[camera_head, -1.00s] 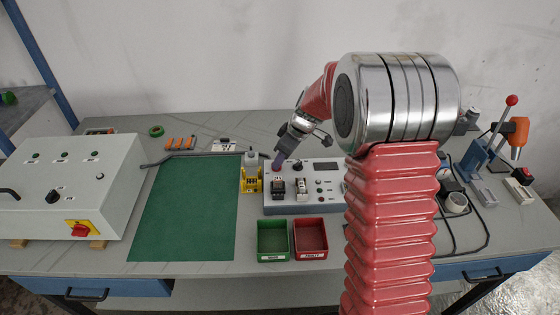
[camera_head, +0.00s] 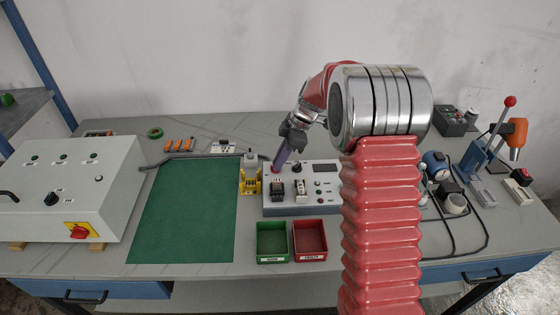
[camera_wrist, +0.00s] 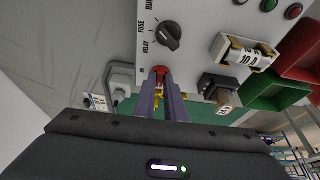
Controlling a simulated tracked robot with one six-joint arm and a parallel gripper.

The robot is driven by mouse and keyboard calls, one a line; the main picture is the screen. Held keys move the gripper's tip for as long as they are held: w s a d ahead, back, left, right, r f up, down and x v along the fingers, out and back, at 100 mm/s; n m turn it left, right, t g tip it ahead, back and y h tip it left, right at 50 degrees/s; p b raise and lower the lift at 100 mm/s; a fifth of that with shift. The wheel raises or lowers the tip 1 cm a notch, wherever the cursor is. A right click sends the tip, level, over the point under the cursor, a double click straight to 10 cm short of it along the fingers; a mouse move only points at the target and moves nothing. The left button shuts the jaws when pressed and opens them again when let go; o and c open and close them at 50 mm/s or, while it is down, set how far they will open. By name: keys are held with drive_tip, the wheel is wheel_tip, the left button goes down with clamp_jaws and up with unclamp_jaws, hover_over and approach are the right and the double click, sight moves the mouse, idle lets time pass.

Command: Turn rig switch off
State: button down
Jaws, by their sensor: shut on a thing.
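The rig (camera_head: 328,203) is a pale grey box at the middle of the bench, with a black knob, a small display and plug-in parts on top. In the wrist view its panel (camera_wrist: 205,30) shows a black selector knob (camera_wrist: 167,38) with printed positions. A small red part (camera_wrist: 160,72) sits at the panel's edge, below that knob. My gripper (camera_head: 277,166) reaches the rig's back left corner with its purple fingers. In the wrist view my gripper (camera_wrist: 165,80) is shut on the red part; the fingers hide much of it. I cannot tell which control is the rig switch.
A yellow stand with a grey top (camera_head: 251,180) is close left of the rig. A green bin (camera_head: 272,259) and a red bin (camera_head: 310,258) stand in front. The green mat (camera_head: 180,215) is clear. A large grey control box (camera_head: 70,190) stands farther left.

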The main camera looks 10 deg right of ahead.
drive_tip(key=c, duration=1.8)
unclamp_jaws()
drive_tip(key=v, duration=1.3)
drive_tip(key=shift+r, duration=0.35)
